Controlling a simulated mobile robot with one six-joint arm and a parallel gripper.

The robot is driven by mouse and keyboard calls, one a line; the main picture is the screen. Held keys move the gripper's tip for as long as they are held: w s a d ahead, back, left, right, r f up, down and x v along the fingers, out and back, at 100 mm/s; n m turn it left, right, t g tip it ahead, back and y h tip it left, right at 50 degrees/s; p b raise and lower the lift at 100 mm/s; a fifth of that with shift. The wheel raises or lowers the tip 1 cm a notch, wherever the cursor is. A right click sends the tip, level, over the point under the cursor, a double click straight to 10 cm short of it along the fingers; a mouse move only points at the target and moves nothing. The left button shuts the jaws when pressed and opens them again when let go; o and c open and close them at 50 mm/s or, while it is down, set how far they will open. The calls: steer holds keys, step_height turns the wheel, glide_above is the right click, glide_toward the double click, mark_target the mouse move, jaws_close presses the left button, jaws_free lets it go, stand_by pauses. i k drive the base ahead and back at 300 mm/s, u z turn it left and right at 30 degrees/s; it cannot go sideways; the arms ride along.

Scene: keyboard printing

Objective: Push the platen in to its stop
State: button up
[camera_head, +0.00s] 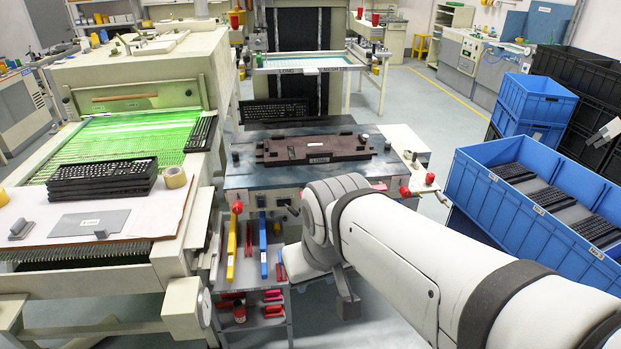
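The platen appears to be the dark brown, notched plate (345,148), lying level on a blue-grey metal machine bed (240,181) in the middle of the view. A small pale label is on its front edge. A stop cannot be made out. My white arm reaches in from the lower right and bends in front of the bed. A grey part (346,297) at my arm's end hangs down below the bed's front edge, apart from the platen. My gripper's fingers cannot be made out clearly, so its opening does not show.
A black keyboard (274,111) lies behind the platen. A tool cart (252,310) stands below the bed. Red-knobbed handles (405,191) stick out at the bed's front. A dryer belt (125,140) with stacked keyboards (103,180) is left; a blue crate (535,190) is right.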

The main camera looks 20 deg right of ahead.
mark_target(278, 185)
steer(key=z, duration=0.05)
steer(key=i, duration=1)
steer(key=u, duration=0.1)
